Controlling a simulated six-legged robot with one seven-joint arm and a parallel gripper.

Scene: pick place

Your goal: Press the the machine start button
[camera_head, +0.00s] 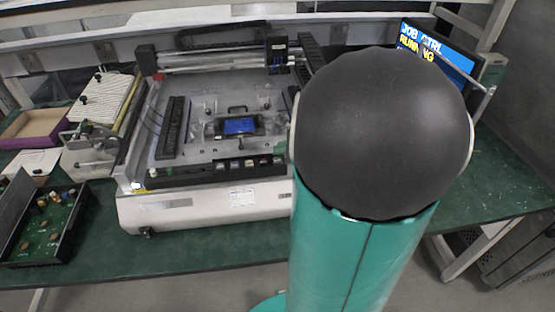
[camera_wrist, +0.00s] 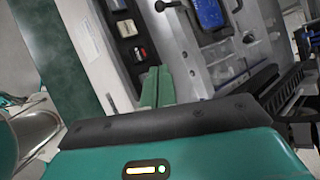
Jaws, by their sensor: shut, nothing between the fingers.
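The machine (camera_head: 190,208) is a white-bodied unit with a metal bed on the green table. Its dark front panel (camera_head: 185,176) carries a row of several small buttons (camera_head: 249,163). In the wrist view, pale and red-marked buttons (camera_wrist: 139,53) run down the panel. I cannot tell which one is the start button. My gripper (camera_wrist: 157,70) shows in the wrist view with its two green fingers together and empty. The fingertips appear over or close to the panel near the red-marked button; contact cannot be made out.
A monitor (camera_head: 440,50) reading "JOB CTRL" and "RUNNING" stands at the back right. A phone-like device (camera_head: 238,127) with a blue screen lies on the machine bed. A black box with a circuit board (camera_head: 45,228) and a purple tray (camera_head: 30,140) are at left.

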